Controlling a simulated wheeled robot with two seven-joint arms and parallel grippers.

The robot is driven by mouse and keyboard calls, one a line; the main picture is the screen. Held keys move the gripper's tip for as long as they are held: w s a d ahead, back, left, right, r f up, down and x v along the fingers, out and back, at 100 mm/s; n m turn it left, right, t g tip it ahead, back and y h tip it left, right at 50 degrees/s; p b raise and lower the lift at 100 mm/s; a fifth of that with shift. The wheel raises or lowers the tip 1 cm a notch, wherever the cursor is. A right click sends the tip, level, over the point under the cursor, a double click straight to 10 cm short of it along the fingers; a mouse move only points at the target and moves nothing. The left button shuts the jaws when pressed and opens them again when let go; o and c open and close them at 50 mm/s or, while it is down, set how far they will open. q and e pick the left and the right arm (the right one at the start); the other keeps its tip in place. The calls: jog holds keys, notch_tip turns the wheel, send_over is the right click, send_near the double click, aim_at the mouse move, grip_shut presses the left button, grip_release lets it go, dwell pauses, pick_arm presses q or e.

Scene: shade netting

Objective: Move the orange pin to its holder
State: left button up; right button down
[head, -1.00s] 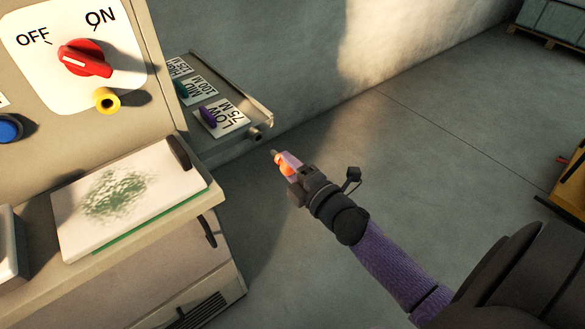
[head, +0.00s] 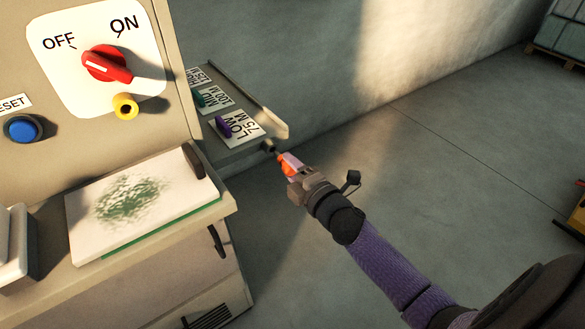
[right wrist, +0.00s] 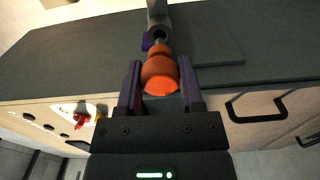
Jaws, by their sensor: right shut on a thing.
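The orange pin (head: 286,164) is held between the fingers of my right gripper (head: 293,168), over the floor just off the end of the labelled side shelf. In the right wrist view the orange pin (right wrist: 160,72) sits between both fingers, its grey tip pointing away from the gripper. The tip is at the mouth of a short grey tube (right wrist: 157,18), which looks like the holder. The tube (head: 268,146) shows as a dark stub at the shelf's near corner in the head view. I cannot tell whether the tip is inside it. My left gripper is out of view.
The side shelf (head: 283,128) carries labels and coloured pins, including a purple pin (head: 224,127) by the LOW label. A machine panel has a red knob (head: 106,63), yellow plug (head: 125,106) and blue button (head: 22,128).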

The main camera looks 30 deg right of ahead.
jog(key=shift+w, duration=0.2)
jog(key=shift+w, duration=0.1)
jog(key=shift+w, duration=0.1)
jog(key=shift+w, duration=0.2)
dwell(0.3)
jog(key=shift+w, duration=0.3)
dwell(0.3)
jog(key=shift+w, duration=0.15)
